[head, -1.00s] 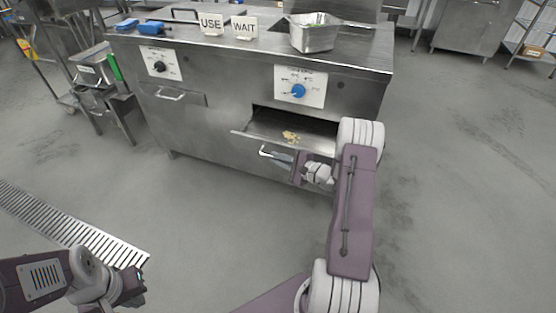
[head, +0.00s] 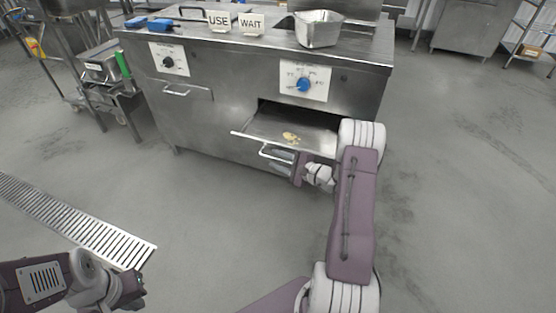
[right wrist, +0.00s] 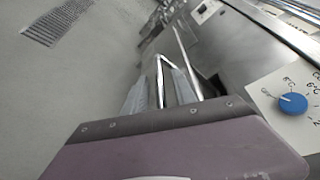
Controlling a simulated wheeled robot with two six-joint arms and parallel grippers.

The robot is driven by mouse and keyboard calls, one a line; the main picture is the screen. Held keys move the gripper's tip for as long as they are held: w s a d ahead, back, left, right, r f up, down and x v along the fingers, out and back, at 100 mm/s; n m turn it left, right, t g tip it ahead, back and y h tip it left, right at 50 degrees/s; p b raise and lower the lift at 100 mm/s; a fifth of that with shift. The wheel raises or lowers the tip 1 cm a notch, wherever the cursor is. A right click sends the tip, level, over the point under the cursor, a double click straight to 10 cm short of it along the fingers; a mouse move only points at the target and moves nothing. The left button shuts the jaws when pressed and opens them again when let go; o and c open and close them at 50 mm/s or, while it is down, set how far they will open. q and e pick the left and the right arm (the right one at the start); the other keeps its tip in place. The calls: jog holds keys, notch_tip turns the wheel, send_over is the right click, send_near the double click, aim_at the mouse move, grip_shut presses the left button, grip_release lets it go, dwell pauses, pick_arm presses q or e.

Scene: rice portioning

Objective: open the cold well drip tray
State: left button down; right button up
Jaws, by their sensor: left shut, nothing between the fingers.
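The cold well drip tray (head: 262,124) is a shallow metal drawer under the blue knob (head: 303,85). It sticks out of its slot, with a yellowish patch (head: 291,137) lying in it. Its bar handle (head: 263,151) is at the front; the handle also shows in the right wrist view (right wrist: 161,75). My right gripper (head: 282,161) is at the handle. In the right wrist view its fingers (right wrist: 160,92) stand apart on both sides of part of the handle. My left gripper (head: 139,291) is shut and empty, low at the left over the floor.
A closed drawer with a handle (head: 188,91) sits left of the tray under a black knob (head: 168,62). On the counter are a metal pan (head: 319,29), USE (head: 219,20) and WAIT (head: 251,23) signs. A floor drain grate (head: 75,222) lies left. The floor before the cabinet is clear.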

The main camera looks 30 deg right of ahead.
jog(key=p+v, duration=0.2)
jog(key=v, duration=0.7)
jog(key=shift+p, duration=0.3)
